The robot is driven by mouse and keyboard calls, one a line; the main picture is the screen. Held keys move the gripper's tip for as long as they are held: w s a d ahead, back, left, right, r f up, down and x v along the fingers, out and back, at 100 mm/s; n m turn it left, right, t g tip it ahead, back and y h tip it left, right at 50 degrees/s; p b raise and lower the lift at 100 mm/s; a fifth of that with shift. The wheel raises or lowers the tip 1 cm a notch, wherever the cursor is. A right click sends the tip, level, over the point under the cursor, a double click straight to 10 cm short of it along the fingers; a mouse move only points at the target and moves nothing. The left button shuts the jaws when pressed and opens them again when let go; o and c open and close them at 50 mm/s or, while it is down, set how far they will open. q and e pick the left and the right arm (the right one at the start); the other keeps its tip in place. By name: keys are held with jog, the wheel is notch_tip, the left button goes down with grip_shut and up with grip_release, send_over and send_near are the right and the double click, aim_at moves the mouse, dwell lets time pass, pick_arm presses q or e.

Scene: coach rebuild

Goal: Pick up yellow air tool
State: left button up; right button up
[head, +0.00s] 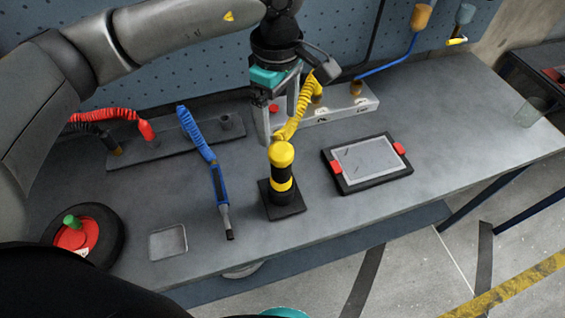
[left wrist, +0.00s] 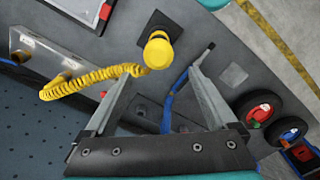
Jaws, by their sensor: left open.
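The yellow air tool (head: 281,172) stands upright on a dark square base on the grey bench. It has a round yellow top, a black body and a yellow band, and a coiled yellow hose runs up and back from it. My left gripper (head: 279,132) hangs just above and behind the tool, fingers pointing down, open and empty. In the left wrist view the yellow top (left wrist: 157,50) shows just beyond the gap between the open fingertips (left wrist: 161,80), apart from them. My right gripper is not in view.
A blue air tool (head: 220,185) with a coiled hose lies left of the yellow one. A framed tablet-like panel (head: 368,162) lies to the right. A shallow tray (head: 168,242) and a round red-and-black device (head: 80,236) are at left. The bench's right side is mostly clear.

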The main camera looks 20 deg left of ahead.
aim_at(279, 149)
pick_arm(q)
notch_tip(279, 149, down, 10)
jog(key=shift+r+p, duration=0.2)
jog(key=shift+p, duration=0.4)
jog(key=shift+d+f+p, duration=0.15)
jog(key=shift+f+p, duration=0.45)
jog(key=shift+f, duration=2.1)
jog(key=shift+w, duration=0.1)
grip_shut()
jog(key=shift+r, duration=0.1)
